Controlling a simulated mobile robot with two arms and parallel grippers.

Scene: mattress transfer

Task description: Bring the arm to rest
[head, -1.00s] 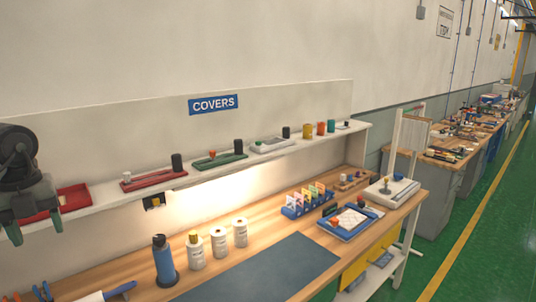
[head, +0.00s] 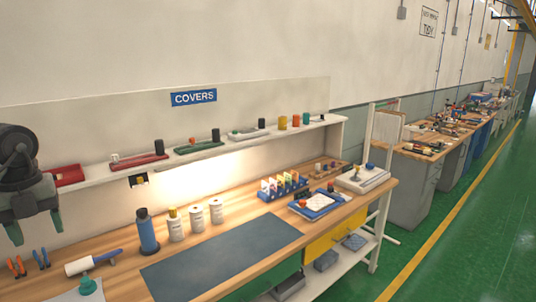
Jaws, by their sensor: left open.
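My left gripper (head: 34,230) is at the left edge, with its two green-tipped fingers spread and pointing down. Nothing shows between the fingers. It hangs in front of the left end of the shelf, above the workbench (head: 318,222) in the picture. My right gripper is out of view.
The shelf holds red and green trays (head: 138,160) and several small jars. On the bench are a blue bottle (head: 147,232), white bottles, a dark mat (head: 222,257), a card rack and a white roller (head: 92,262). Green floor (head: 440,260) is clear at right.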

